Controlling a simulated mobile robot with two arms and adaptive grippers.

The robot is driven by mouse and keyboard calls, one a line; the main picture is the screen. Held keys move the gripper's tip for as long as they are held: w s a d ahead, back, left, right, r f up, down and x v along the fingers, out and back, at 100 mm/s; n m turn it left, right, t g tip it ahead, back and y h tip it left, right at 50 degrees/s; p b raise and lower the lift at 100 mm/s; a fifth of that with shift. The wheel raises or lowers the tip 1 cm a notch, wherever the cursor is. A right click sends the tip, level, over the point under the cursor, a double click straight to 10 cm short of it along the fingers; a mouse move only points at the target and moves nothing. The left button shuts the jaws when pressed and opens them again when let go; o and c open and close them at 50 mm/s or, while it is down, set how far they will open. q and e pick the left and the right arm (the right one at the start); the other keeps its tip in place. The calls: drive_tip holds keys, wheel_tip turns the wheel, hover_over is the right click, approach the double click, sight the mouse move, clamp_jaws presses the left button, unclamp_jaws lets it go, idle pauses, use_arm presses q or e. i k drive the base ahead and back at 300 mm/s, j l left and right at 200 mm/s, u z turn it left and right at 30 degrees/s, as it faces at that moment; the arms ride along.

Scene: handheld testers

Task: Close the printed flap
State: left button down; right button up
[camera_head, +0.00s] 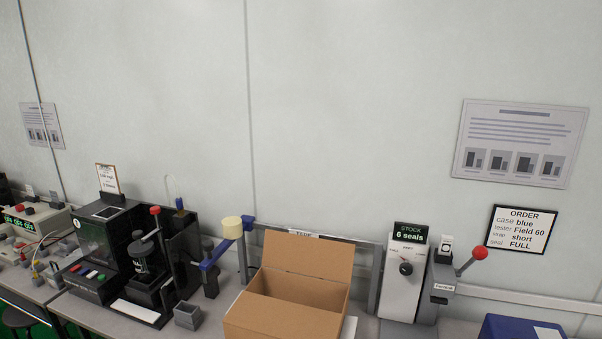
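An open cardboard box (285,321) stands at the bottom middle of the head view, cut off by the lower edge. Its back flap (307,258) stands up, tilted back, and looks plain brown on the side I see. The box's inside shows as a dark hollow, and I cannot see anything in it. I cannot make out print on any flap. Neither of my grippers is in view.
A black press machine (140,262) and a small grey bin (187,315) stand left of the box. A white stock dispenser (403,280) and a red-knobbed lever device (440,285) stand right. A blue case (510,328) lies at bottom right. An order sign (521,229) hangs behind.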

sight(333, 261)
drive_tip(key=l+u, duration=0.2)
drive_tip(key=u, duration=0.15)
drive_tip(key=i+l+u, duration=0.1)
drive_tip(key=u, duration=0.25)
drive_tip(key=l+u, duration=0.35)
